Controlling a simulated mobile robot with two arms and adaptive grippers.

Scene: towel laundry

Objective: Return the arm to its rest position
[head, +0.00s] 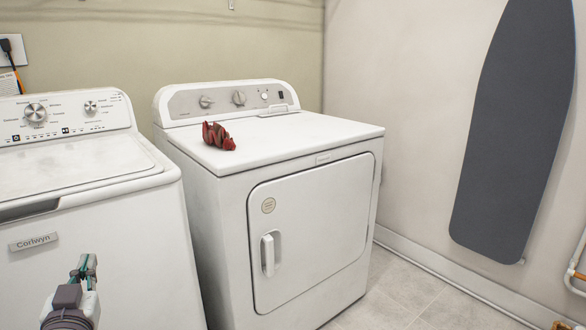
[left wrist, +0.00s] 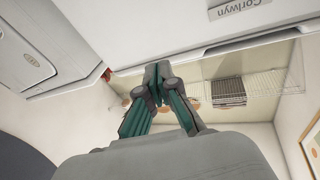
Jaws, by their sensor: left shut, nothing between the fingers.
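My left gripper (head: 88,268) is at the lower left in the head view, in front of the washer's front panel, pointing up. In the left wrist view its two fingers (left wrist: 157,78) meet at the tips, shut with nothing between them. A crumpled dark red cloth (head: 218,136) lies on top of the dryer, well apart from the gripper. A small red bit of it (left wrist: 106,74) shows at the edge in the left wrist view. My right gripper is not in view.
The white washer (head: 70,180) stands at left, beside the white dryer (head: 310,205) with its door shut. A grey ironing board (head: 515,130) hangs on the right wall. Tiled floor (head: 405,285) is clear at lower right. The left wrist view shows a wire shelf (left wrist: 265,86).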

